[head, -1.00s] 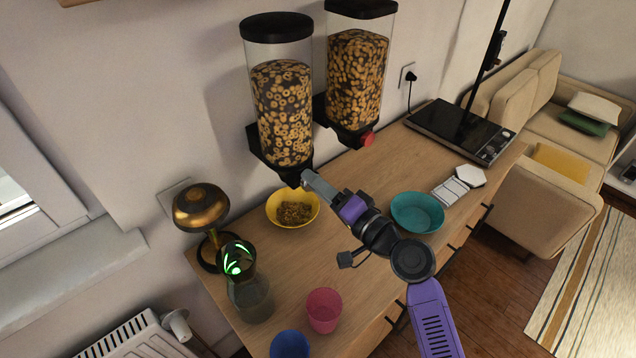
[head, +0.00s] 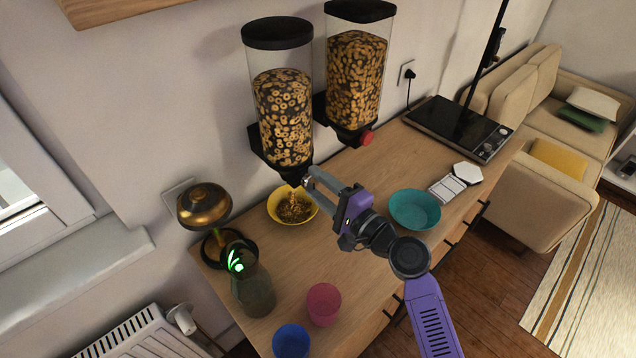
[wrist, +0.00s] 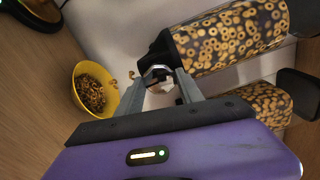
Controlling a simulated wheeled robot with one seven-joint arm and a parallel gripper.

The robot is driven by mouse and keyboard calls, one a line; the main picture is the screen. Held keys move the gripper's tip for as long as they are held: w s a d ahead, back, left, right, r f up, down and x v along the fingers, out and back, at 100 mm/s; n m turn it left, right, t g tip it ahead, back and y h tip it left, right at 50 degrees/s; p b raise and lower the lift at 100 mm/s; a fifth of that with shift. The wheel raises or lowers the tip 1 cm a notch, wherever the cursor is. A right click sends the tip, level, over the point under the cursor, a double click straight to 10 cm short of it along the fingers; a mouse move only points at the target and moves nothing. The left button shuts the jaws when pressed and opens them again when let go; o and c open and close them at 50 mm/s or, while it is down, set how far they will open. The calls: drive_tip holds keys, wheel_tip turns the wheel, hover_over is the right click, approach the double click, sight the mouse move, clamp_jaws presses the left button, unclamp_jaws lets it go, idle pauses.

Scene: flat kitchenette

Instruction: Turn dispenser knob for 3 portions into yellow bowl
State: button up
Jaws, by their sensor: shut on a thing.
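The left cereal dispenser (head: 283,120) hangs on the wall, filled with ring cereal; it also shows in the wrist view (wrist: 232,38). My gripper (head: 309,178) is at its base, shut on the dispenser knob (wrist: 158,77), which is mostly hidden behind my fingers in the head view. The yellow bowl (head: 308,216) stands on the counter below the outlet. It holds a heap of cereal, and a stream of rings is falling into it. The wrist view shows the yellow bowl (wrist: 77,108) at left with loose rings in the air beside it.
A second dispenser (head: 354,80) with a red knob (head: 367,138) hangs to the right. On the wooden counter are a teal bowl (head: 414,209), a brass lamp (head: 204,208), a glass carafe (head: 254,288), a pink cup (head: 323,304), a blue cup (head: 291,341) and a hotplate (head: 457,127).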

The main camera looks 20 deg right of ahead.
drive_tip(key=shift+d+f, duration=0.1)
idle(0.3)
drive_tip(key=o, duration=1.4)
drive_tip(key=shift+s, duration=0.1)
drive_tip(key=b+v, duration=0.2)
drive_tip(key=v, duration=0.5)
drive_tip(key=shift+s, duration=0.3)
